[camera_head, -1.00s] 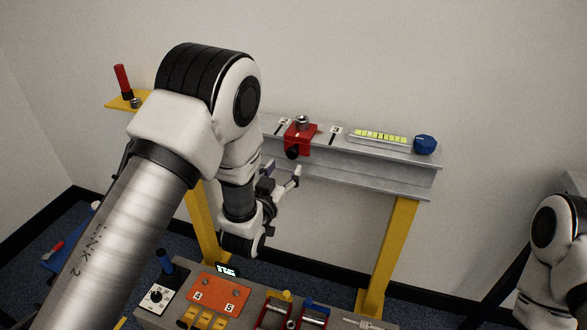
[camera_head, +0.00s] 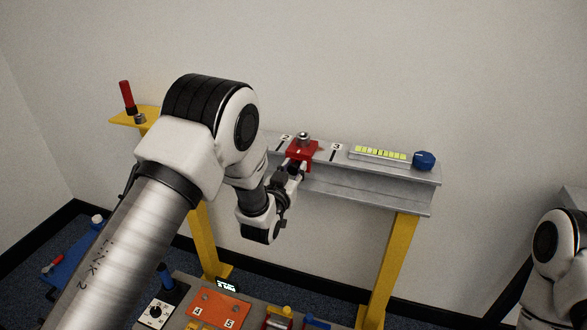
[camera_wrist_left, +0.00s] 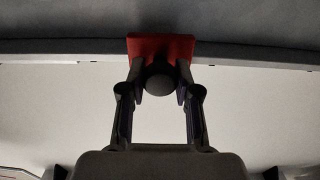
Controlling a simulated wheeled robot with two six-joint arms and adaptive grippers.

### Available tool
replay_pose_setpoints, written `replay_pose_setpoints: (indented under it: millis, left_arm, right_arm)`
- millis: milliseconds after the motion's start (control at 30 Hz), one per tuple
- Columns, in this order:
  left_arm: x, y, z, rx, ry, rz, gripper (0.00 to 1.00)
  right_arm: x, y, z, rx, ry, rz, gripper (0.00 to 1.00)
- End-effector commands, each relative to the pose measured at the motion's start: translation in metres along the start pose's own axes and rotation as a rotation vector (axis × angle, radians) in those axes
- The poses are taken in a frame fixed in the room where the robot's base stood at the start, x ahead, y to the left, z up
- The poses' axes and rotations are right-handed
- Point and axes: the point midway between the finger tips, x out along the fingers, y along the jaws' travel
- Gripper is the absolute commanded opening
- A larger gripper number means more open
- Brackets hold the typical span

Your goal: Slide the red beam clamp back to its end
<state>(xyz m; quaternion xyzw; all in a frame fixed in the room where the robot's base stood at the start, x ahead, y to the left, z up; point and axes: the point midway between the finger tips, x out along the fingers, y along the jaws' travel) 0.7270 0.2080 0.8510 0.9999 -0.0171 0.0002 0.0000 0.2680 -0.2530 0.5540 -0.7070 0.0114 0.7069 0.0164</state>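The red beam clamp (camera_head: 303,149) sits on the grey steel beam (camera_head: 370,184), between the marks 2 and 3. A metal nut shows on its top. In the left wrist view the clamp (camera_wrist_left: 160,45) shows as a red plate with a round dark knob (camera_wrist_left: 160,80) below it. My left gripper (camera_head: 295,168) is at the clamp's front underside. In the left wrist view its fingers (camera_wrist_left: 160,76) stand on either side of the knob and look open, with little room beside it. My right gripper is out of view; only part of my right arm shows at the right edge.
A level-like gauge (camera_head: 380,153) and a blue block (camera_head: 424,161) sit on the beam right of the clamp. Yellow posts (camera_head: 391,268) hold the beam. A red-handled tool (camera_head: 127,97) stands at the left end. A control panel (camera_head: 220,308) lies below in front.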

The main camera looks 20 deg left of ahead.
Motion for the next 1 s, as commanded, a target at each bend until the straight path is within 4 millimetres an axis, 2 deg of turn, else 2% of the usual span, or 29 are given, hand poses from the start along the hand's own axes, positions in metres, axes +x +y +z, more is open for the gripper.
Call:
replay_pose_setpoints:
  millis: [267, 467, 667, 1000]
  left_arm:
    - [0.0, -0.012, 0.0, -0.001, 0.0, -0.002, 0.0]
    - [0.0, -0.049, 0.0, -0.004, 0.001, -0.007, 0.0]
    - [-0.001, -0.11, 0.0, -0.005, 0.002, -0.009, 0.0]
    - [-0.001, -0.23, 0.0, 0.0, 0.002, -0.008, 0.0]
  right_arm:
    - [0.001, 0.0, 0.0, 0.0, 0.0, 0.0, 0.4]
    - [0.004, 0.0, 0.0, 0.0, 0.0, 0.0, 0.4]
    - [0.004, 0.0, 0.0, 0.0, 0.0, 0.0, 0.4]
    - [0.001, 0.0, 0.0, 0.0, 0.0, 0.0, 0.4]
